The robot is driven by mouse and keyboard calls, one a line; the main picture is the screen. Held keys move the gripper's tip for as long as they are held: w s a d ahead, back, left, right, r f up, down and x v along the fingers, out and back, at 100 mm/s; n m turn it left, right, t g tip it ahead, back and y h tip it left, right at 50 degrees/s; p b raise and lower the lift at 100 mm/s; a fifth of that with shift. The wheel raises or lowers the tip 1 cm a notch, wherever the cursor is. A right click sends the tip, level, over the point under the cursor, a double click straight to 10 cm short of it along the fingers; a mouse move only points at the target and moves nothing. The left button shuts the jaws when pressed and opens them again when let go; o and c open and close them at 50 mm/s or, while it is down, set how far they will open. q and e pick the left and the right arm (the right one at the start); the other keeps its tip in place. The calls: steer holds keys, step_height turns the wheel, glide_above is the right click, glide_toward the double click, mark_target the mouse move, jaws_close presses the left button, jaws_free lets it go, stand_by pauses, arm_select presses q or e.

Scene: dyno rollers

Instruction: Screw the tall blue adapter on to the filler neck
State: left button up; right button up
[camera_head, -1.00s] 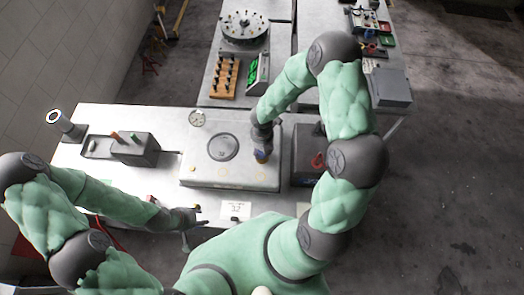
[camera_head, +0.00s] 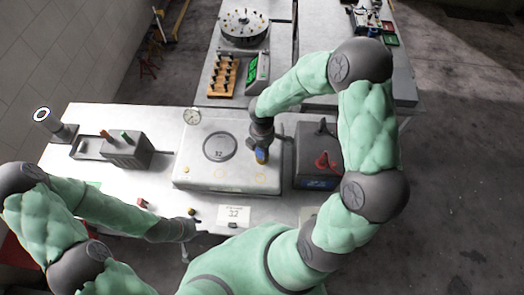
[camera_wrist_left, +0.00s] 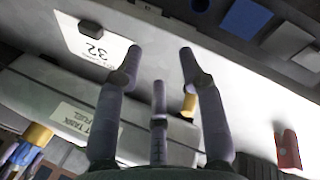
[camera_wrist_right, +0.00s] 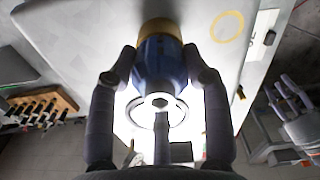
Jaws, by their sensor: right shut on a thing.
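The tall blue adapter (camera_head: 262,155) stands at the right front part of the pale tank top (camera_head: 196,150). My right gripper (camera_head: 262,142) is shut on it from above. In the right wrist view the fingers flank the blue body (camera_wrist_right: 160,62), and its gold end (camera_wrist_right: 160,27) points toward the tank surface. The filler neck is not visible; whether the adapter touches it cannot be told. In the left wrist view the blue and gold adapter (camera_wrist_left: 36,136) shows at the left edge. My left gripper (camera_wrist_left: 158,60) is open and empty, low near the table's front edge.
A white card marked 32 (camera_head: 234,214) lies in front of the tank. A dark box with a red part (camera_head: 318,165) stands right of it, and a grey unit with red and green knobs (camera_head: 125,148) left. A wooden rack (camera_head: 222,76) stands behind.

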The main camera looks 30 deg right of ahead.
steer(key=m+b, duration=0.4)
steer(key=m, duration=0.2)
steer(key=shift+w, duration=0.1)
arm_select(q)
steer(key=shift+f+b, duration=0.5)
steer(key=shift+f, duration=2.3)
arm_select(e)
steer(key=shift+d+r+m, duration=0.1)
steer(key=shift+d+m, duration=0.05)
steer(key=shift+m, duration=0.75)
steer(key=o, duration=1.4)
arm_select(q)
steer(key=shift+s, duration=0.1)
steer(key=shift+s, duration=0.1)
arm_select(e)
steer(key=shift+d+r, duration=0.1)
steer(key=shift+r, duration=3.85)
